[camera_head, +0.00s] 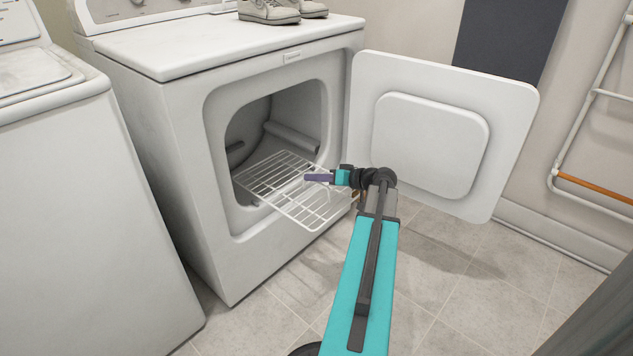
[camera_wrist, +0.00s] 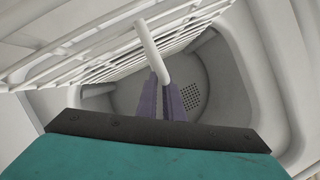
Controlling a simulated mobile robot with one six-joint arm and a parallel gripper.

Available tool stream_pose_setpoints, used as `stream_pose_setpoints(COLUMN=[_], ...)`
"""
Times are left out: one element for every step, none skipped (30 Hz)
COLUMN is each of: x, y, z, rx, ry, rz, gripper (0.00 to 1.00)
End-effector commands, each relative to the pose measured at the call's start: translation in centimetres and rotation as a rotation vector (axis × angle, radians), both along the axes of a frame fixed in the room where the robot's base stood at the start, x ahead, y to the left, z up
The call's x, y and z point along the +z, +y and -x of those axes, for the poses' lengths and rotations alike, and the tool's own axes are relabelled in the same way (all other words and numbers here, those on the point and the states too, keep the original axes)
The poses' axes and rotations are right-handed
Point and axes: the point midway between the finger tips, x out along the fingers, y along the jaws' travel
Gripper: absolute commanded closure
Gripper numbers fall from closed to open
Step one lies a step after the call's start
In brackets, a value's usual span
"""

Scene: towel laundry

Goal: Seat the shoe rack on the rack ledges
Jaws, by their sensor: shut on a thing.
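The shoe rack (camera_head: 283,183) is a white wire grid. It reaches through the dryer's open doorway, its far part inside the drum and its near part sticking out in front. My gripper (camera_head: 306,178) is at the rack's near right side, outside the opening. In the wrist view my purple fingers (camera_wrist: 165,100) are shut on a white bar of the rack (camera_wrist: 152,50), and the grid runs across the upper left. The dryer (camera_head: 180,150) is white with a dark drum interior (camera_head: 248,130).
The dryer door (camera_head: 430,140) stands open to the right of the doorway, close to my arm. A pair of shoes (camera_head: 270,12) sits on the dryer top. A white washer (camera_head: 85,220) stands at left. A drying frame (camera_head: 575,180) is at far right. Tiled floor (camera_head: 440,270) is clear.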

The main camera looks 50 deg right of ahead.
Motion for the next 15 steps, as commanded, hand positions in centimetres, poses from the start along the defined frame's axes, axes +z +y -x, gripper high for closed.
stream_pose_setpoints(x=[0.2, 0.2, 0.2, 0.2, 0.2, 0.2, 0.2, 0.2, 0.2, 0.2, 0.2, 0.2, 0.2, 0.2, 0.2], y=[-0.1, -0.1, -0.1, -0.1, -0.2, -0.2, -0.2, -0.2, -0.2, -0.2, -0.2, -0.3, -0.3, -0.3, -0.3], z=[-0.4, -0.6, -0.8, -1.0, -1.2, -1.4, -1.6, -1.8, -2.0, -2.2, -2.4, -2.6, -2.8, -3.0, -3.2], rx=[0.000, 0.000, 0.000, 0.000, 0.000, 0.000, 0.000, 0.000, 0.000, 0.000, 0.000, 0.000, 0.000, 0.000, 0.000], ry=[-0.003, -0.004, -0.004, -0.004, -0.004, -0.004, -0.004, -0.004, -0.004, -0.004, -0.004, -0.004, -0.004, -0.004, -0.004], rz=[-0.001, -0.001, -0.001, -0.001, -0.001, -0.001, -0.001, -0.001, -0.001, -0.001, -0.001, -0.001, -0.001, -0.001, -0.001], gripper=[1.00, 1.00, 1.00, 1.00, 1.00, 1.00, 1.00, 1.00, 1.00, 1.00, 1.00, 1.00, 1.00, 1.00, 1.00])
